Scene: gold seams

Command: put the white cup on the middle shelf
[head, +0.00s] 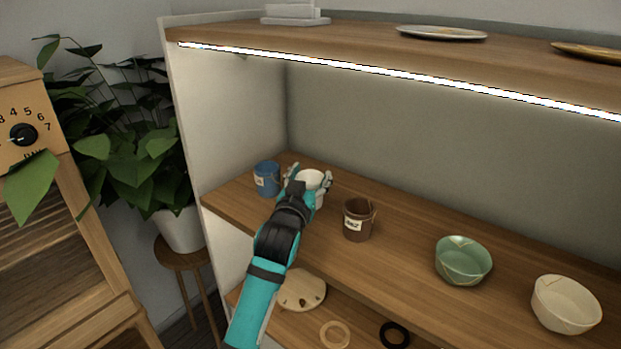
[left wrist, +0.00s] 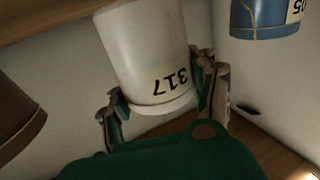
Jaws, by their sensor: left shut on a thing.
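The white cup (head: 313,179) is between the fingers of my left gripper (head: 309,181), over the middle shelf (head: 398,233) near its left end. In the left wrist view the white cup (left wrist: 145,50) shows a label reading 317, upside down in the picture, and the fingers are shut on its sides. It stands between a blue cup (head: 266,179) on the left and a brown cup (head: 357,222) on the right. The gripper hides its lower part in the head view, so I cannot tell whether it touches the shelf. My right gripper is not in view.
A green bowl (head: 463,261) and a cream bowl (head: 565,304) stand farther right on the middle shelf. A lit upper shelf (head: 355,45) holds plates. The lower shelf holds a pale disc (head: 302,290) and rings. A plant (head: 120,150) stands left of the shelf unit.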

